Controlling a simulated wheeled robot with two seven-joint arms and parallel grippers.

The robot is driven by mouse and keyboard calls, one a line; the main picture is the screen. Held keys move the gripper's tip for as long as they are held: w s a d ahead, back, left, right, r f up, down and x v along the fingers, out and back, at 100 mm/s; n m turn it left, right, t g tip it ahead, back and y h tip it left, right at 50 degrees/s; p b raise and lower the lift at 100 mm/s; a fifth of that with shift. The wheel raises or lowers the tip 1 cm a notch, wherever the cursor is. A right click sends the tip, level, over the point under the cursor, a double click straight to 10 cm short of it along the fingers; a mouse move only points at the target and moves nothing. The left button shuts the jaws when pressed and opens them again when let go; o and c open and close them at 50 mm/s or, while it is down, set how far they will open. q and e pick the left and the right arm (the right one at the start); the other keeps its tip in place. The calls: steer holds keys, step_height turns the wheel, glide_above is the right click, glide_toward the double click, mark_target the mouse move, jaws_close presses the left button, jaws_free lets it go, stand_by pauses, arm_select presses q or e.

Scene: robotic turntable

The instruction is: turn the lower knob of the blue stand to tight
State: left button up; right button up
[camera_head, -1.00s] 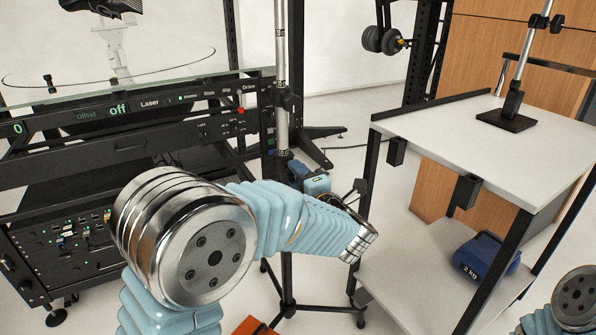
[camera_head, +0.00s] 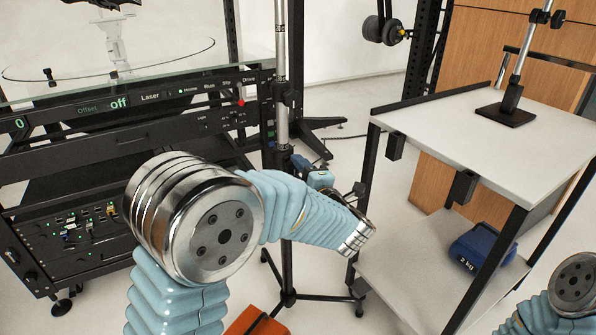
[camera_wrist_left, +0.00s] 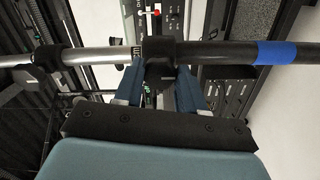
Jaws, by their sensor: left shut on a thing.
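The blue stand is an upright pole (camera_head: 281,60), silver above and black below. In the left wrist view the pole runs sideways, with a blue band (camera_wrist_left: 273,53) at right. Its lower collar (camera_wrist_left: 158,50) sits where silver meets black. The lower knob (camera_wrist_left: 160,74) projects from that collar between the two dark blue fingers of my left gripper (camera_wrist_left: 164,78), which is shut on it. In the head view my left gripper (camera_head: 298,163) is at the pole, partly hidden by my forearm. The knob's rotation cannot be read. My right gripper is out of view.
An upper collar (camera_wrist_left: 42,62) is farther along the pole. A black control rack (camera_head: 125,140) stands behind at left. A white two-level table (camera_head: 455,135) with a blue 2 kg weight (camera_head: 482,250) stands at right. An orange case (camera_head: 257,321) lies on the floor.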

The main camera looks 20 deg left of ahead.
arm_select(q)
steer(key=o, duration=1.1)
steer(key=shift+c, duration=0.2)
steer(key=shift+d, duration=0.1)
steer(key=v, duration=1.3)
steer(key=shift+s+d+b, duration=0.2)
steer(key=shift+s+b, duration=0.1)
steer(key=shift+s, duration=0.05)
